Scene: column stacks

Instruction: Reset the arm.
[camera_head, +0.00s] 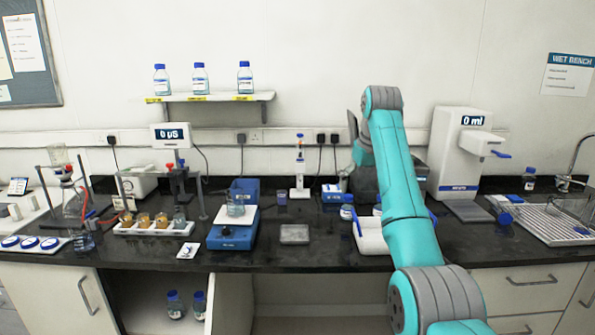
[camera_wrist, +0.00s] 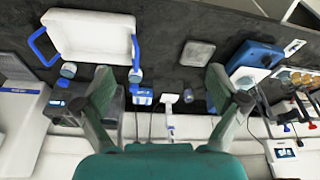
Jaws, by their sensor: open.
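My teal arm (camera_head: 398,170) reaches up and away over the black bench, its wrist end partly hidden behind its own links in the head view. My gripper (camera_wrist: 163,88) shows in the wrist view with its two dark fingers spread wide apart. Nothing is held between them. The wrist view looks down at the bench, upside down compared with the head view. A white tray with blue handles (camera_wrist: 92,38) lies beyond the left finger, and a grey plate (camera_wrist: 198,53) lies near the right finger; both are apart from the fingers.
A blue balance with a beaker (camera_head: 232,235) stands left of the grey plate (camera_head: 294,234). A white dispenser (camera_head: 455,150) stands on the right, beside a drying rack (camera_head: 545,225). A wall shelf (camera_head: 210,97) holds three bottles. Glassware and a vial rack (camera_head: 152,228) fill the left.

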